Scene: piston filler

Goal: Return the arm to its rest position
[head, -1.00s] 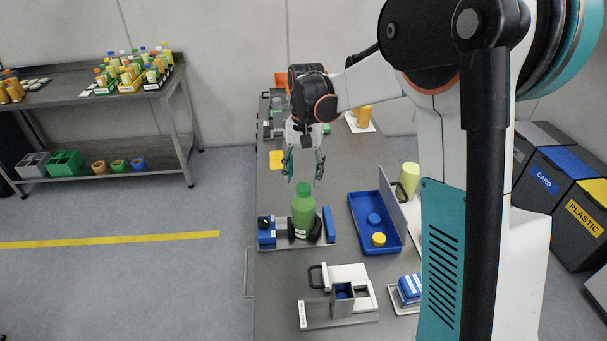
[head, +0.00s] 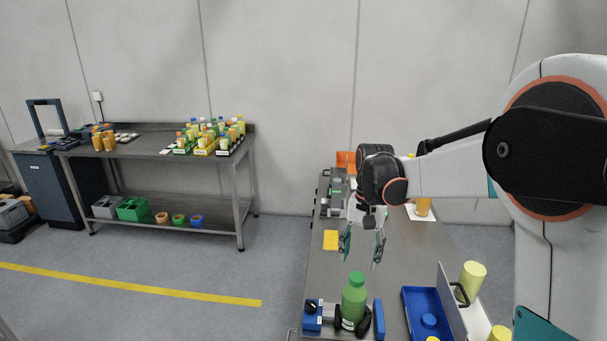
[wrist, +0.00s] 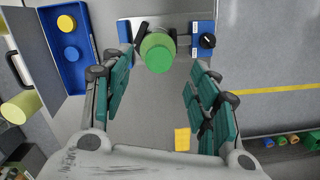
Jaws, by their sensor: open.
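My gripper (head: 361,248) is open and empty above the grey workbench (head: 392,262), with its teal fingers pointing down. A green bottle (head: 354,300) with a green cap stands upright in a holder below and in front of it in the head view. In the wrist view the bottle (wrist: 158,52) shows beyond and between the spread fingers, apart from them. My arm reaches out from the right of the head view, bent down at the wrist.
A blue tray (head: 408,300) with a blue cap stands right of the bottle, beside an upright grey panel (head: 452,305). A yellow block (head: 331,240) lies left of my gripper. A shelf table (head: 150,150) with bottle racks stands at the left. Floor between is clear.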

